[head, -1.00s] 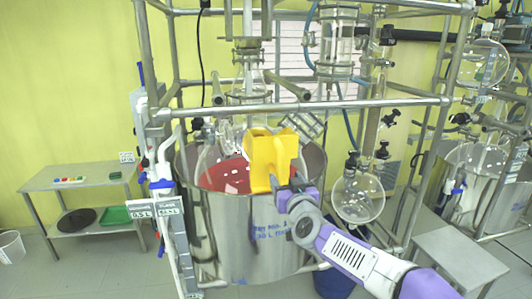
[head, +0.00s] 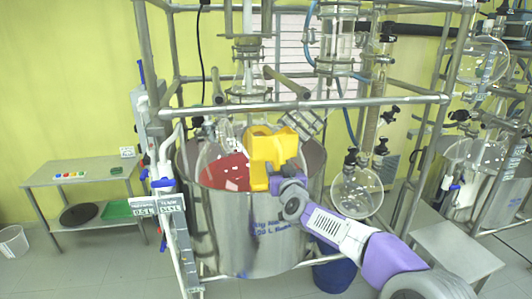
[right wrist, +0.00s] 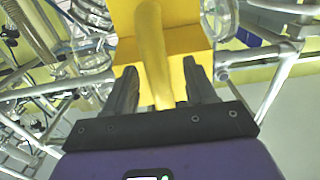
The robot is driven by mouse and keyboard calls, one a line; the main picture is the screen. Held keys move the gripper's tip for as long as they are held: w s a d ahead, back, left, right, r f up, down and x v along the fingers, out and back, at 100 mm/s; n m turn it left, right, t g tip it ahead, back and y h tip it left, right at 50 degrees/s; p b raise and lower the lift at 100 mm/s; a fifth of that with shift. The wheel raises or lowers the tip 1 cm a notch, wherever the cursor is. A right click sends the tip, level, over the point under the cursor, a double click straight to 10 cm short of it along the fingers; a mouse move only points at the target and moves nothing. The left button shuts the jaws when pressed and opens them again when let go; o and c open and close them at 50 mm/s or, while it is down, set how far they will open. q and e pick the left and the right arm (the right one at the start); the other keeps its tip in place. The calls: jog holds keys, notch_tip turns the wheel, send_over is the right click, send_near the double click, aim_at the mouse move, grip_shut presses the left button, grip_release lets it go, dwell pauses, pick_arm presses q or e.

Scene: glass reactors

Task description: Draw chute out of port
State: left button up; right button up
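The yellow chute (head: 270,150) is in front of the glass vessel (head: 212,152) with red contents. Its wide upper part tips to the right, and a flat yellow part hangs down at the left. I cannot tell whether its lower end is inside the port; the port is hidden behind it. My right gripper (head: 278,183) reaches in from the lower right and is shut on the chute. In the right wrist view, the fingers (right wrist: 161,88) flank the chute's narrow yellow handle (right wrist: 155,55), with its wide body beyond. My left gripper is not in view.
A steel bath (head: 245,235) surrounds the vessel. Frame bars (head: 300,104) cross above it. A side table (head: 85,172) stands at the left, and a low grey stool (head: 455,250) at the right.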

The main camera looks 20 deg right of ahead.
grip_shut()
jog(key=shift+r, duration=0.1)
jog(key=shift+w+r+g+y+p, duration=0.15)
jog(key=shift+r+p, duration=0.6)
jog(key=shift+w+r+g+y+p, duration=0.1)
jog(key=shift+r+g+y+p, duration=0.05)
jog(key=shift+r+p, duration=0.6)
dwell(0.5)
jog(key=shift+s+r, duration=0.15)
jog(key=shift+s, duration=0.05)
dwell(0.4)
jog(key=shift+s+a+r, duration=0.25)
jog(key=shift+s+r, duration=0.6)
jog(key=shift+s, duration=0.15)
jog(key=shift+s+a+r, duration=0.2)
jog(key=shift+s+r, duration=0.65)
jog(key=shift+s, duration=0.15)
jog(key=shift+s+r, duration=0.1)
jog(key=shift+s, duration=0.1)
send_near(281, 159)
jog(key=s+a+r, duration=0.1)
jog(key=s+r, duration=0.3)
jog(key=s, duration=0.1)
jog(key=shift+r, duration=0.35)
dwell(0.9)
jog(key=shift+a, duration=0.15)
